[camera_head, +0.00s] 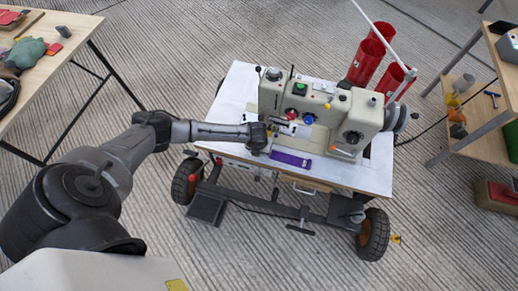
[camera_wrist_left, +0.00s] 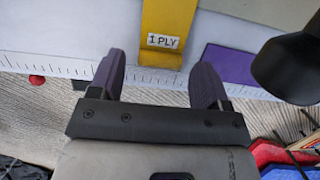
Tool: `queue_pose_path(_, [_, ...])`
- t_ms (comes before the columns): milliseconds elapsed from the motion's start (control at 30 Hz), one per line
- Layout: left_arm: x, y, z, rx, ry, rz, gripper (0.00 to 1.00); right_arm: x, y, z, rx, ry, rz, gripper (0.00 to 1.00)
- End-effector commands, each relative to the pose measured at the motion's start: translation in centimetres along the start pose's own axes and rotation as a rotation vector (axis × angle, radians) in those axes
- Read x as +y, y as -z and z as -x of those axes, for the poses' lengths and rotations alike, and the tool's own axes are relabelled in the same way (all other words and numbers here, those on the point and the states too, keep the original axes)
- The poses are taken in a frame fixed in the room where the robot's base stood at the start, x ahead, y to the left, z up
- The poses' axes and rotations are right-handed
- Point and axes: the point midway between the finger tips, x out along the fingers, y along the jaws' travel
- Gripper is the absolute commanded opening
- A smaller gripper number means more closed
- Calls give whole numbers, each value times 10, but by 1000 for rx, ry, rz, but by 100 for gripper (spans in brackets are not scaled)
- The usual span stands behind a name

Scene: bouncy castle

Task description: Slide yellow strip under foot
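The yellow strip (camera_wrist_left: 172,25) carries a white "1 PLY" label and lies flat on the table in the left wrist view. Its near end sits between the fingers of my left gripper (camera_wrist_left: 158,78). The fingers are apart, one on each side of the strip, with a gap on the left side; contact on the right is unclear. In the head view my left gripper (camera_head: 262,136) is at the front left of the sewing machine (camera_head: 330,108), and the yellow strip is not distinguishable there. The machine's foot is too small to make out. My right gripper is not in view.
A purple strip (camera_head: 291,160) lies on the white tabletop (camera_head: 350,178) right of my gripper; it also shows in the left wrist view (camera_wrist_left: 228,64). A dark rounded part (camera_wrist_left: 288,68) is close on the right there. Red cylinders (camera_head: 368,60) stand behind the machine.

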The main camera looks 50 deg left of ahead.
Motion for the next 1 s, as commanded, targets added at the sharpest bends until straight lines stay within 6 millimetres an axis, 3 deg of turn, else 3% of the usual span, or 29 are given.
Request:
queue_pose_path(367, [2,-2,6,-3,-2,2,76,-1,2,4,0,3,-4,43])
queue_pose_path(1000, [1,3,118,1,0,-1,76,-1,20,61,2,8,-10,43])
